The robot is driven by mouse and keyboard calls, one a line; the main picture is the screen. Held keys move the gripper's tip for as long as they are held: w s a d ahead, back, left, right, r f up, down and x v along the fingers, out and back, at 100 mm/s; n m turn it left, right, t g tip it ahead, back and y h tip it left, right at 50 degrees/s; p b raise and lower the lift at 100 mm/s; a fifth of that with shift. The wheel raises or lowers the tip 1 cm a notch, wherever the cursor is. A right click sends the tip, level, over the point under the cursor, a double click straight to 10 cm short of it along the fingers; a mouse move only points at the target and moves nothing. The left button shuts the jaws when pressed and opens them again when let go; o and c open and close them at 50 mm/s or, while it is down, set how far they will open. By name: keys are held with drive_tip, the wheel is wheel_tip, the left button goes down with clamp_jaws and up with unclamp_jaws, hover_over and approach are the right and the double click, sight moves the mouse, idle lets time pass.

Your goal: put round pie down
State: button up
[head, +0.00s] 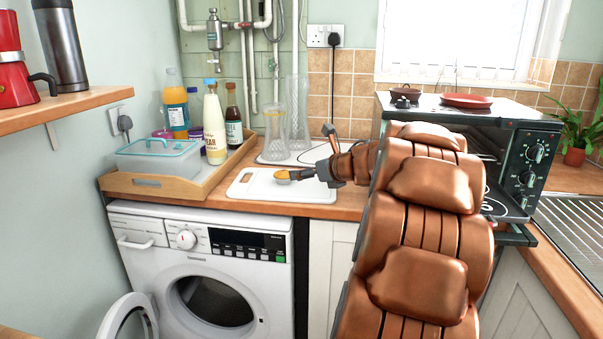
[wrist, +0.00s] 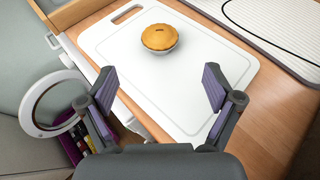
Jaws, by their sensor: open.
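The round pie (wrist: 160,38) is golden brown in a pale dish. It sits upright on the white cutting board (wrist: 120,45), towards the board's far edge in the wrist view. In the head view the pie (head: 283,175) shows just past my fingertips, on the board (head: 262,190), which lies on the wooden counter. My gripper (wrist: 160,85) is open and empty, its two fingers spread wide. The pie lies beyond the fingertips, apart from them in the wrist view. My arm hides part of the counter in the head view.
A wooden tray (head: 185,194) with a lidded plastic box and several bottles stands left of the board. Two clear glass vessels (head: 276,130) stand behind it. A toaster oven (head: 525,150) stands right, partly behind my arm. The washing machine (head: 200,260) is below, its round door open.

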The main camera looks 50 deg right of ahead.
drive_tip(key=shift+s+r, duration=0.1)
drive_tip(key=shift+s, duration=0.2)
drive_tip(key=w+a+r+m+g+h, duration=0.1)
drive_tip(key=w+a+r+m+h, duration=0.3)
drive_tip(key=m, duration=0.7)
drive_tip(key=s+a+f+m+g+y, duration=0.1)
drive_tip(key=s+a+f+m+g, duration=0.5)
drive_tip(key=s+a+f+m, duration=0.6)
drive_tip(key=s+a+f+m+g+y, duration=0.2)
drive_tip(key=s+a+f+m+g, duration=0.3)
drive_tip(key=s+a+f+m, duration=0.65)
drive_tip(key=s+a+g+y, duration=0.2)
drive_tip(key=s+a+g, duration=0.2)
drive_tip(key=s+a, duration=0.7)
drive_tip(key=a, duration=0.3)
drive_tip(key=shift+s+a+r+y, duration=0.15)
drive_tip(key=shift+a+r+y, duration=0.05)
drive_tip(key=shift+r+y, duration=0.2)
